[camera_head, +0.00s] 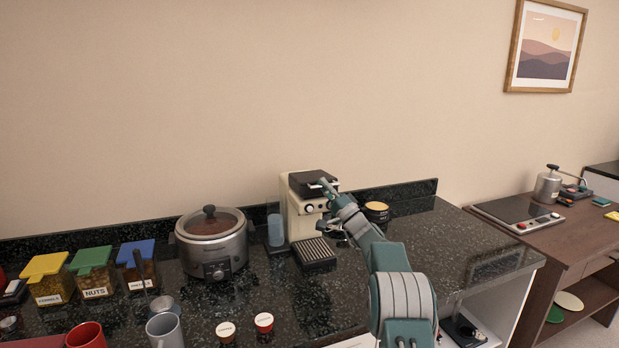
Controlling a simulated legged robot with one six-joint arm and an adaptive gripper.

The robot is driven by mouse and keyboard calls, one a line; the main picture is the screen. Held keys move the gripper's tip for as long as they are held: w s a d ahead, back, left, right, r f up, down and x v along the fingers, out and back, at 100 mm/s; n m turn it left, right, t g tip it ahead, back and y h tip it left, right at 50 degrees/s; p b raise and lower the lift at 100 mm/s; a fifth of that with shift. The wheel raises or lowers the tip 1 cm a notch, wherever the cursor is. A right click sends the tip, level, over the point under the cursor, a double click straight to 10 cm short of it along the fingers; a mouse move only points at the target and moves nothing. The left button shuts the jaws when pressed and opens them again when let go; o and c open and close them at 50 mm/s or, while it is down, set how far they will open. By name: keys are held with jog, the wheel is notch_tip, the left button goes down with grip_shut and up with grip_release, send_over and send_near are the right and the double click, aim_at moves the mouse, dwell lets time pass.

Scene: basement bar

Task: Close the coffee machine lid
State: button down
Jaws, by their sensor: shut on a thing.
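The coffee machine (296,218), cream with a dark front, stands on the black speckled counter against the wall. Its dark lid (308,178) is on top; at this size I cannot tell how far it is raised. My gripper (326,186) reaches in from the lower right and is at the lid's front right edge, shut on the lid. The fingertips are small and partly merge with the dark lid. A ridged drip tray (314,252) sits at the machine's foot.
A slow cooker (212,242) and a bluish clear container (275,230) stand left of the machine. A round yellow-topped tin (377,211) is close on the right, behind my arm. Lidded jars and mugs fill the left counter. The counter's right end is mostly clear.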

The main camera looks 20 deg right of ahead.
jog(key=shift+f+n+t+y, duration=0.3)
jog(key=shift+f+n+y, duration=0.3)
jog(key=shift+f, duration=0.7)
jog(key=shift+f, duration=0.15)
jog(key=c, duration=0.7)
grip_release()
jog(key=shift+d, duration=0.2)
jog(key=shift+s, duration=0.15)
jog(key=v, duration=1.1)
jog(key=shift+s+d+f, duration=0.1)
jog(key=shift+d+f, duration=0.1)
jog(key=shift+f, duration=0.2)
